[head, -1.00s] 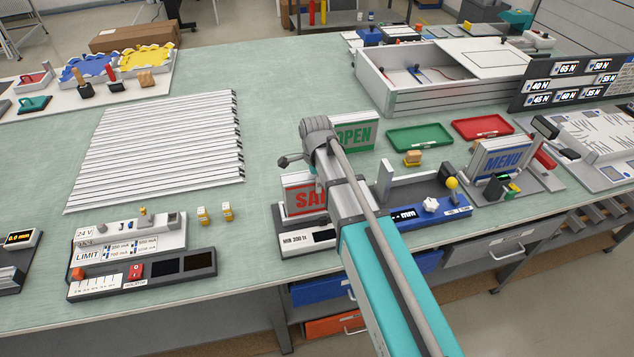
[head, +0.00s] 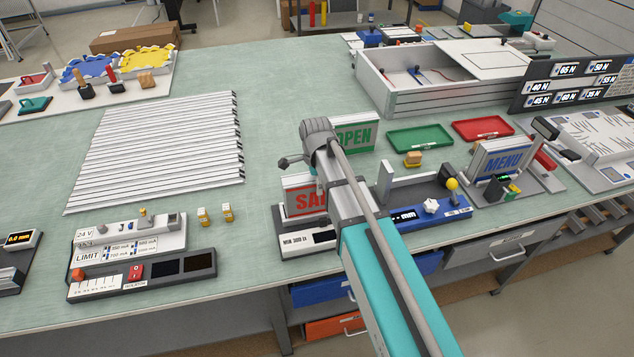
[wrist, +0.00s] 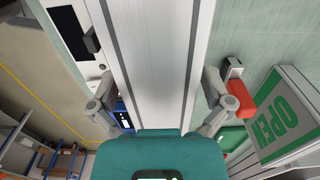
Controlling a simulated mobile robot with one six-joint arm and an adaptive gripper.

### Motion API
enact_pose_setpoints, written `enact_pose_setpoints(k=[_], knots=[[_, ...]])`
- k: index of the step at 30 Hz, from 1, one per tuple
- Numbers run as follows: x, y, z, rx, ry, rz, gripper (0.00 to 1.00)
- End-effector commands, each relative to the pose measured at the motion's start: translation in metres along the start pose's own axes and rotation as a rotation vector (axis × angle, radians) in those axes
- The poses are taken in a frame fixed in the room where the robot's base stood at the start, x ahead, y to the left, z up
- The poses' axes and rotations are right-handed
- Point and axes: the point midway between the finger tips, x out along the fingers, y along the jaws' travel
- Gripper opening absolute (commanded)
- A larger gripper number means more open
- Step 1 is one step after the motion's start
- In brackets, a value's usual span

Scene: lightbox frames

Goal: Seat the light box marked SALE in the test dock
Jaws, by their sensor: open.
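The light box marked SALE (head: 303,199) stands upright on a low base with a dark display (head: 322,237), partly hidden behind my arm in the head view. In the wrist view a pale box with grey edges (wrist: 155,60), seemingly this one, lies between the two fingers of my gripper (wrist: 160,103). The fingers are apart, one on each side of it. I cannot tell whether they touch it. In the head view my fingertips are hidden by the arm. A stand (head: 520,192) at the right holds the MENU light box (head: 502,158). I cannot tell which fixture is the test dock.
The OPEN light box (head: 358,135) stands close behind; it also shows in the wrist view (wrist: 275,118). A blue fixture with a display (head: 420,212) is right of my arm. Green (head: 420,138) and red trays (head: 482,128) lie behind. Ribbed panels (head: 160,150) cover the left; bare mat lies between.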

Motion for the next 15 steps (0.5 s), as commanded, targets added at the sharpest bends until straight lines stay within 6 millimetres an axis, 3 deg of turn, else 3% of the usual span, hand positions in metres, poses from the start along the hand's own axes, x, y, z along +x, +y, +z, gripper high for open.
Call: enact_pose_setpoints(k=[15], knots=[[-0.035,0.0,0.0,0.0,0.0,0.0,1.0]])
